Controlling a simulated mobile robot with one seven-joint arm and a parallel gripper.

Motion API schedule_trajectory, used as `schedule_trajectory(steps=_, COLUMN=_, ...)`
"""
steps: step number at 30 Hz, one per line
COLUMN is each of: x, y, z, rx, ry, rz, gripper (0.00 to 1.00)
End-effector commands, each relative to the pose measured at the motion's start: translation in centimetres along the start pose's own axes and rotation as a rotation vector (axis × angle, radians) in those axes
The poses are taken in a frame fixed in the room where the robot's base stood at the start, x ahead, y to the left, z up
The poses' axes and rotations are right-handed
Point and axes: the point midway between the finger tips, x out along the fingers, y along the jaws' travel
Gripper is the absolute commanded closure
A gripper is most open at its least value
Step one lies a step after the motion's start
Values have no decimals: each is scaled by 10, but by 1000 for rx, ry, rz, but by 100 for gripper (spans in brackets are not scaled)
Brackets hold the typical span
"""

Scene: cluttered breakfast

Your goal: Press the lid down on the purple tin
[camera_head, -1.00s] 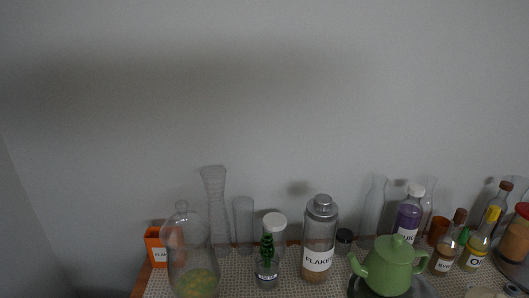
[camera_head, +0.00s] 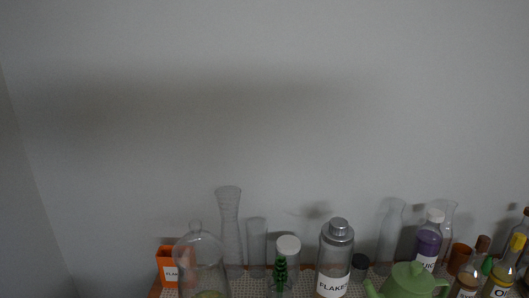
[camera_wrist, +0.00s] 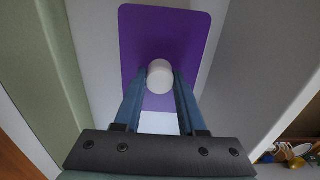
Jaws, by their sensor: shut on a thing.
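In the wrist view, my gripper (camera_wrist: 160,84) has its two blue fingers closed on a white round knob (camera_wrist: 160,70). The knob stands out from a flat purple panel with rounded corners (camera_wrist: 160,28), which looks like the purple lid. The panel lies just beyond the fingertips. A white patch shows between the fingers below it; I cannot tell what it is. No purple tin can be made out in either view. My gripper is not in the head view.
In the head view, a crowded table edge holds a glass dome (camera_head: 200,262), a flakes jar (camera_head: 335,258), a green teapot (camera_head: 408,282), a purple bottle (camera_head: 428,243) and an orange box (camera_head: 168,266). A bare wall rises behind. Small items (camera_wrist: 300,150) show at the wrist view's lower right.

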Motion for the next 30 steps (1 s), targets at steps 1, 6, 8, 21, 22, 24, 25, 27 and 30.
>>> schedule_trajectory(steps=1, x=2, y=0, z=0, rx=0, ry=0, rz=1, gripper=100)
schedule_trajectory(steps=6, x=1, y=0, z=0, rx=0, ry=0, rz=1, gripper=100)
schedule_trajectory(steps=8, x=1, y=0, z=0, rx=0, ry=0, rz=1, gripper=100)
schedule_trajectory(steps=21, x=8, y=0, z=0, rx=-1, ry=0, rz=0, gripper=100)
schedule_trajectory(steps=22, x=9, y=0, z=0, rx=-1, ry=1, rz=0, gripper=100)
schedule_trajectory(steps=24, x=8, y=0, z=0, rx=-1, ry=0, rz=0, gripper=50)
schedule_trajectory(steps=25, x=8, y=0, z=0, rx=-1, ry=1, rz=0, gripper=44)
schedule_trajectory(steps=27, x=8, y=0, z=0, rx=-1, ry=0, rz=0, gripper=31)
schedule_trajectory(steps=30, x=8, y=0, z=0, rx=-1, ry=0, rz=0, gripper=25)
